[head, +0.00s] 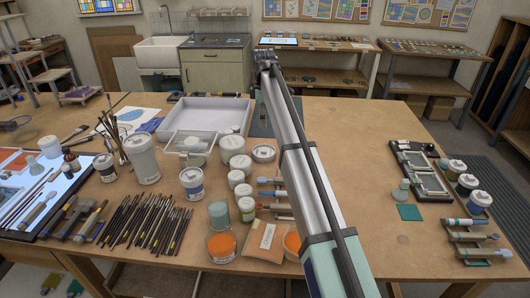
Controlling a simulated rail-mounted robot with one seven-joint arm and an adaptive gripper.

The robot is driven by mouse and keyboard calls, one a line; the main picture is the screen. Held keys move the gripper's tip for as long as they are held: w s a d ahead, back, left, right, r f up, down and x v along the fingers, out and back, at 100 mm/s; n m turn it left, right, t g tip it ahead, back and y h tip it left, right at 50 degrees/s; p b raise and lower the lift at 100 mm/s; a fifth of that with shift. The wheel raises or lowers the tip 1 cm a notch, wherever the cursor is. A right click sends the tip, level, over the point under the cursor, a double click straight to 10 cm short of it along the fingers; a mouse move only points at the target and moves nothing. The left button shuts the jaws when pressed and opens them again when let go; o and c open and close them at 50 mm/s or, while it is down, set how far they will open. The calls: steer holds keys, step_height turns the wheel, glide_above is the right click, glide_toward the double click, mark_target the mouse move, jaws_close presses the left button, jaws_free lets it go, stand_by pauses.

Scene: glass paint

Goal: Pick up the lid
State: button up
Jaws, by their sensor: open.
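A low, round, pale lid-like piece (263,153) lies on the wooden table (350,200), just left of my arm. It looks like a loose lid, but it is small and I cannot be sure. Several white jars near it also carry lids, such as the large white jar (141,158). My gripper (266,56) is at the far end of my outstretched arm, beyond the loose lid and near the table's far side in the picture. It is open, apart from the lid, and I see nothing held in it. My arm hides part of the table to the right of the lid.
Brushes (145,222), paint jars (220,244) and a lit tablet (45,195) crowd the left and front. Table right of my arm is mostly clear.

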steer(key=p, duration=0.2)
glide_above(264, 150)
steer(key=f, duration=0.8)
steer(key=shift+w+a+f, duration=0.1)
steer(key=shift+w, duration=0.1)
steer(key=shift+s+f+p, duration=0.15)
steer(key=shift+f+p, duration=1.3)
steer(key=shift+f, duration=1.15)
jaws_close()
